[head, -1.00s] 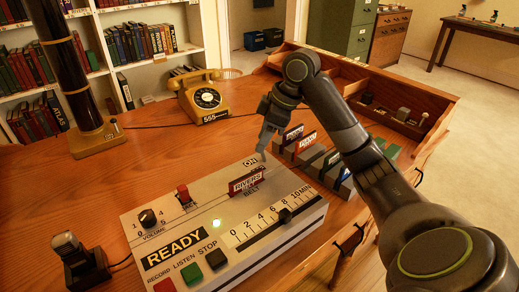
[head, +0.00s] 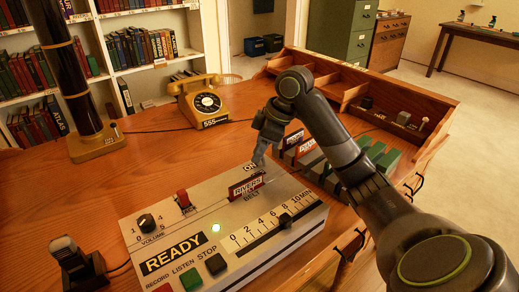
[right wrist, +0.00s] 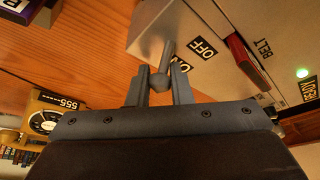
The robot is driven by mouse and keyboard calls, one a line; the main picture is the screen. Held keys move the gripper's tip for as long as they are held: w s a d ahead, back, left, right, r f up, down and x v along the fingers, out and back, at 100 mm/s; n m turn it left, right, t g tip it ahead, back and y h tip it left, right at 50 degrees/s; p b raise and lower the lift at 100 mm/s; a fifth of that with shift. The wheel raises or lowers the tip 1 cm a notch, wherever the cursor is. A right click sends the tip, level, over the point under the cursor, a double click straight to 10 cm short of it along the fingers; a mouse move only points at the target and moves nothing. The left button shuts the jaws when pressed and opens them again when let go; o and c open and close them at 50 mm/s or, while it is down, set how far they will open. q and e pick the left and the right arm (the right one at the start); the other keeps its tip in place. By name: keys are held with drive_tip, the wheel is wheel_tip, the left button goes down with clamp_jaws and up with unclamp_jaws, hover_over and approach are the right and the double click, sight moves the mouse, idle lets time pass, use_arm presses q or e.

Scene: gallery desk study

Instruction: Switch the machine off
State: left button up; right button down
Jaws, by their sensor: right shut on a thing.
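The machine (head: 290,240) is a pale box on the desk with a READY label and a lit light (head: 215,228). In the right wrist view, its switch lever (right wrist: 168,48) has a round knob and stands at the machine's edge beside the ON label (right wrist: 182,65) and OFF label (right wrist: 203,47). My right gripper (head: 259,160) is at the machine's back edge by the ON label. In the right wrist view its fingers (right wrist: 160,88) are shut on the lever's knob. In the head view the gripper hides the lever. My left gripper is not in view.
A red card marked RIVERS (head: 247,187) stands in the machine's slot. More cards stand in a rack (head: 305,150) under my right arm. A yellow telephone (head: 207,103) is behind, and a dark device (head: 78,265) stands at left.

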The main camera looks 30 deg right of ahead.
sight(270, 170)
drive_tip(key=shift+r, duration=0.1)
drive_tip(key=shift+s+t+p, duration=0.25)
drive_tip(key=shift+t+p, duration=0.2)
drive_tip(key=shift+t, duration=0.05)
drive_tip(key=shift+s+d+r+n+t+p, duration=0.1)
drive_tip(key=shift+s+n+t+p, duration=0.3)
drive_tip(key=shift+t, duration=0.7)
drive_tip(key=s+t, duration=0.1)
drive_tip(key=t, duration=0.3)
drive_tip(key=shift+s+y, duration=0.3)
drive_tip(key=shift+s, duration=0.05)
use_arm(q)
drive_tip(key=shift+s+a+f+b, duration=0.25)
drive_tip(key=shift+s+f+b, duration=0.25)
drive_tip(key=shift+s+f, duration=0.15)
use_arm(e)
drive_tip(key=shift+s+f+n+t+y, duration=0.2)
drive_tip(key=shift+s+n+t+y, duration=0.15)
drive_tip(key=shift+t, duration=0.85)
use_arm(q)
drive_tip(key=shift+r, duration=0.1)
use_arm(e)
drive_tip(key=shift+s, duration=0.1)
drive_tip(key=c, duration=1.3)
unclamp_jaws()
drive_tip(key=shift+c, duration=0.2)
